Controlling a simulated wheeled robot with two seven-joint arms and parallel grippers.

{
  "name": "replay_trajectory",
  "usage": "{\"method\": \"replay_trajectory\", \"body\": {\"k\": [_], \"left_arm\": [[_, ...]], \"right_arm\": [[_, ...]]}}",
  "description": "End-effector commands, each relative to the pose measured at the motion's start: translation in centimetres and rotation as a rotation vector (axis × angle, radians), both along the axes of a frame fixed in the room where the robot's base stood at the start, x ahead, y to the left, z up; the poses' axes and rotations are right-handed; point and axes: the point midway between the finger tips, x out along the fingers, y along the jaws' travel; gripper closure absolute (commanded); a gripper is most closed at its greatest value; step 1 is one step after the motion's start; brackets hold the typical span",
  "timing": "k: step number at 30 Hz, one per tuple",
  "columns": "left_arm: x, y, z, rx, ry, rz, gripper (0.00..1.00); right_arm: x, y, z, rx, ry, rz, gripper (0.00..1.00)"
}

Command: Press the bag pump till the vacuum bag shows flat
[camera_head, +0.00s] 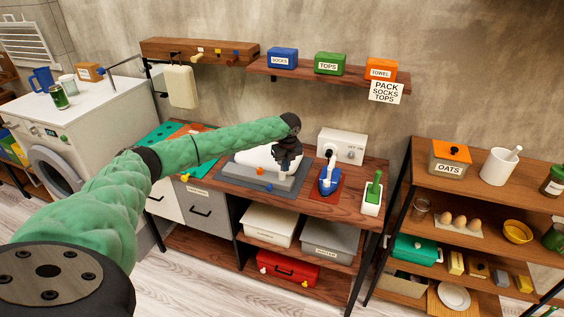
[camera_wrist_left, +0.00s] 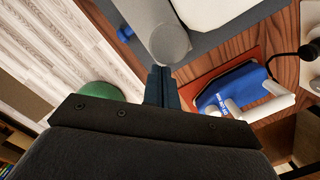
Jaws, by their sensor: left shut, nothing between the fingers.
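The vacuum bag (camera_head: 256,156) is a puffy white shape on a grey slab (camera_head: 272,182) on the wooden counter, partly hidden by my left arm and gripper. Its pale edge also shows in the left wrist view (camera_wrist_left: 210,10). My left gripper (camera_head: 287,166) is shut and empty, pointing down over the right part of the slab. In the left wrist view, a light grey cylinder (camera_wrist_left: 160,30), which looks like the bag pump, lies just beyond the shut fingertips (camera_wrist_left: 162,70). I cannot tell whether they touch it. My right gripper is out of view.
A blue iron (camera_head: 328,180) stands on a red mat right of the slab, its cord running to a white on/off box (camera_head: 342,147). A green-handled brush (camera_head: 373,192) stands in a white holder at the counter's right end. A shelf with boxes (camera_head: 328,78) hangs above.

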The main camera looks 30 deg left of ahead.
Motion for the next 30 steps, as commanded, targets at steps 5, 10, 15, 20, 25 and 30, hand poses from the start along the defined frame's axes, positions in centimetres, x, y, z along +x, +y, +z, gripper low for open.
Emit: {"method": "replay_trajectory", "body": {"k": [5,10,15,20,25,30], "left_arm": [[0.0,0.0,0.0,0.0,0.0,0.0,1.0],[0.0,0.0,0.0,0.0,0.0,0.0,1.0],[0.0,0.0,0.1,-0.001,-0.001,0.0,1.0],[0.0,-0.1,1.0,0.0,-0.002,-0.001,1.0],[-0.1,-0.2,2.2,0.0,-0.001,-0.001,1.0],[-0.1,-0.4,3.7,-0.001,-0.001,0.0,1.0]], "right_arm": [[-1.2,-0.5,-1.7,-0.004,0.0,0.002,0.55],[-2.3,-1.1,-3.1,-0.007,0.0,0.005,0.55],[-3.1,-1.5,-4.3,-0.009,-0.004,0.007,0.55],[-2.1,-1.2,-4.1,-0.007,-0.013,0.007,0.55],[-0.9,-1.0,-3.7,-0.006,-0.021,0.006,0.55],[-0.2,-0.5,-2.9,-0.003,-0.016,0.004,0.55]]}}
